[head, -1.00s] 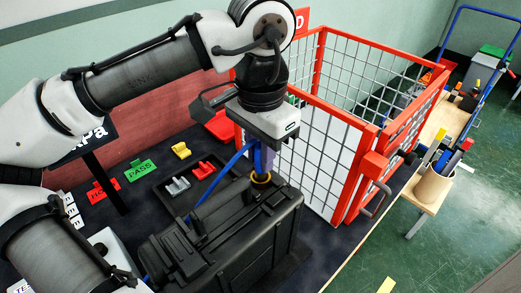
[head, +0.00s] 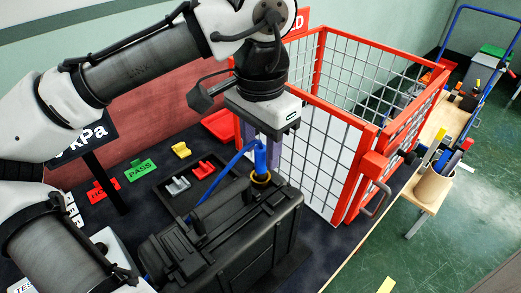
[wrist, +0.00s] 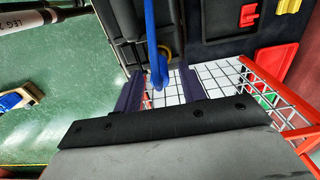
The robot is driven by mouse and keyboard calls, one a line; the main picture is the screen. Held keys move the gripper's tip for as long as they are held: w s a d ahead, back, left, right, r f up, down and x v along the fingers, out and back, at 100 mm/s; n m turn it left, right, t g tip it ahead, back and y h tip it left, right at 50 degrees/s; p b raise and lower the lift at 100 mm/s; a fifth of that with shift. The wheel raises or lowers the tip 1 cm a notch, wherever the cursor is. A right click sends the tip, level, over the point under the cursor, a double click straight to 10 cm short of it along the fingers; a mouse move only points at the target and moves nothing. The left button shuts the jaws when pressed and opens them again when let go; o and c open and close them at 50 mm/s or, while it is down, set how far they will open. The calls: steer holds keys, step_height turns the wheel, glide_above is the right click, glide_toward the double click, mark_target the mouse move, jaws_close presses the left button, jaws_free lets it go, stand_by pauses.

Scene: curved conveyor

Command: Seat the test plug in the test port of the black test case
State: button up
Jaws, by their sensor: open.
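The black test case (head: 222,243) stands on the dark table, below my gripper. The blue test plug (head: 261,157) stands upright at the yellow-ringed test port (head: 261,179) on top of the case, its blue cable curving down to the left. How deep it sits cannot be told. My gripper (head: 261,146) is open above the case, its purple fingers around or just above the plug's upper end and not closed on it. In the wrist view, the plug (wrist: 158,78) shows between the two spread fingers, and part of the yellow ring (wrist: 164,51) shows beyond it.
A red-framed mesh cage (head: 325,150) stands close on the right. Behind the case is a black tray with grey (head: 177,186) and red (head: 203,170) pieces. Green PASS (head: 140,169) and red (head: 104,191) signs stand at the left.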

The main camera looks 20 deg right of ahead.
step_height(320, 180, up, 10)
steer(key=shift+r, duration=0.25)
stand_by(0.5)
